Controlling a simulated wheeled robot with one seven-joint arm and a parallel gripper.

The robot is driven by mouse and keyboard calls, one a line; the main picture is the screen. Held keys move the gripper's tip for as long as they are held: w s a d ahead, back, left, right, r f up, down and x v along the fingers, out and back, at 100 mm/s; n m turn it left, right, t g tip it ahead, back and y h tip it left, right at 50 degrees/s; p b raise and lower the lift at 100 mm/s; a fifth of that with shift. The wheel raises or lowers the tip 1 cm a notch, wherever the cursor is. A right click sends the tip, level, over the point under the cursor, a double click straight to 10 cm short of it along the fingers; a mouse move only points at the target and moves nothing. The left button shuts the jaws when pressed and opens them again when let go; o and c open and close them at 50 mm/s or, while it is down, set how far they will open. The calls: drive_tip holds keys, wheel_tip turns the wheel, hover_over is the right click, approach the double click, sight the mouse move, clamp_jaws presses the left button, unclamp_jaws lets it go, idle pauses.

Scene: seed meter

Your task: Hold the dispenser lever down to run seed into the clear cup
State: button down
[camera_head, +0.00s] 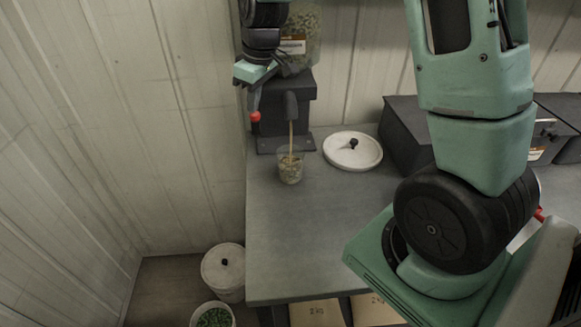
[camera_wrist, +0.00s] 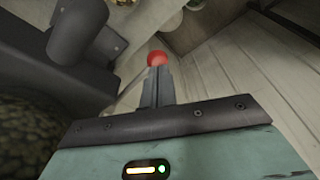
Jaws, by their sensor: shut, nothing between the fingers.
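The seed dispenser (camera_head: 287,95) stands at the back of the bench, with a clear hopper of seed (camera_head: 305,35) above it. Its lever has a red knob (camera_head: 255,118), low at the dispenser's left side; the knob also shows in the wrist view (camera_wrist: 157,58). My gripper (camera_head: 254,106) is shut and empty, pointing down, its fingertips (camera_wrist: 157,72) at the red knob. They appear to touch the lever from above. A thin stream of seed (camera_head: 291,137) falls from the dark spout into the clear cup (camera_head: 290,172), which stands upright below and holds some seed.
A white lid with a dark knob (camera_head: 352,150) lies right of the cup. Dark boxes (camera_head: 405,130) stand farther right. A white lidded tub (camera_head: 224,270) and a tub of green bits (camera_head: 213,316) are on the floor, left of the bench (camera_head: 290,235). A panelled wall is close on the left.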

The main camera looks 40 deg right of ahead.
idle(0.3)
wheel_tip(320, 180, up, 9)
drive_tip(key=p, duration=0.7)
idle(0.8)
drive_tip(key=s+a+f+n+g+b, duration=0.1)
drive_tip(key=s+a+f+b, duration=0.25)
drive_tip(key=s+a, duration=1)
drive_tip(key=s+a+f+b, duration=0.2)
drive_tip(key=s+a, duration=0.1)
drive_tip(key=s, duration=0.5)
drive_tip(key=s+a+f+n+g+b, duration=0.1)
drive_tip(key=s+a+f, duration=0.1)
drive_tip(key=s, duration=0.6)
drive_tip(key=shift+a+f+n+b, duration=0.25)
drive_tip(key=shift+a+n+b, duration=0.1)
drive_tip(key=shift+a, duration=0.55)
